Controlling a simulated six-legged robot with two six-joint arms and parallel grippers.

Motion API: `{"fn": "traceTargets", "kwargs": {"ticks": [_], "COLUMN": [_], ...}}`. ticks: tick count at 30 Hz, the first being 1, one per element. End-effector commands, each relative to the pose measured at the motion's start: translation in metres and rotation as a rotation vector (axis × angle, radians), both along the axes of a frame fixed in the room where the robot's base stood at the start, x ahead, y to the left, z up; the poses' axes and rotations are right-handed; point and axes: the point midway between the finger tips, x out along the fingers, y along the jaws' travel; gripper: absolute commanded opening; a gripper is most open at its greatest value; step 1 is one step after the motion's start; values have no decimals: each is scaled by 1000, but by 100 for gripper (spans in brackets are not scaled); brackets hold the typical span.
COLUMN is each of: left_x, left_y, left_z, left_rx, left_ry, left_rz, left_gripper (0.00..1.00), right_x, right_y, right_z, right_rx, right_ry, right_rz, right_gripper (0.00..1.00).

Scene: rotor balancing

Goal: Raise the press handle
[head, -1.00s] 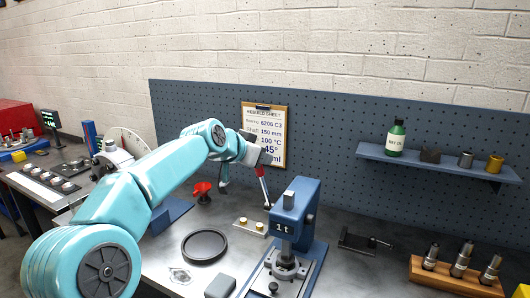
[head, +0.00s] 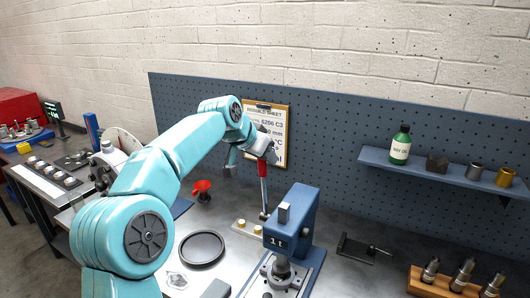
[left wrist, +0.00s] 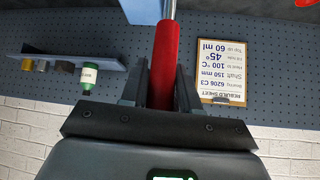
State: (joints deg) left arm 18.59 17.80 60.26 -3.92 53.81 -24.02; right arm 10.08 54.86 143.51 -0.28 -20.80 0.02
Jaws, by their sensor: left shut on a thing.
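The blue arbor press (head: 292,222), marked "1t", stands on the bench right of centre. Its handle (head: 263,185) has a red grip and a metal rod, and stands nearly upright at the press's left side. My left gripper (head: 262,160) is at the upper end of the handle, shut on the red grip. In the left wrist view, the red grip (left wrist: 163,65) runs between the two dark fingers (left wrist: 160,88). The press ram (head: 282,268) shows below the press head. My right gripper is out of view.
A black ring (head: 202,248) and a small plate with yellow pieces (head: 247,228) lie left of the press. A dark fixture (head: 358,248) and a wooden block with metal sleeves (head: 455,282) are right. A pegboard (head: 335,150) with a shelf (head: 440,172) stands behind.

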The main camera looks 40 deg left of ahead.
Motion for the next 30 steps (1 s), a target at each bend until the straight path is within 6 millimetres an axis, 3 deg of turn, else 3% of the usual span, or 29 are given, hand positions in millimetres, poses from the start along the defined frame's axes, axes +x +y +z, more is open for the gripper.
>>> {"fn": "traceTargets", "kwargs": {"ticks": [17,18,19,30], "left_x": [2,2,2,0], "left_y": [0,0,0,0], "left_z": [3,3,3,5], "left_rx": [-2,-1,-2,-2], "left_ry": [5,4,5,7], "left_rz": [3,3,3,2], "left_gripper": [0,40,50,51], "right_x": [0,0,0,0], "right_y": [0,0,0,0], "right_z": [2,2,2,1], "right_rx": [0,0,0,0], "right_ry": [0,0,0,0], "right_rz": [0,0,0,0], "right_gripper": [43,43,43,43]}}
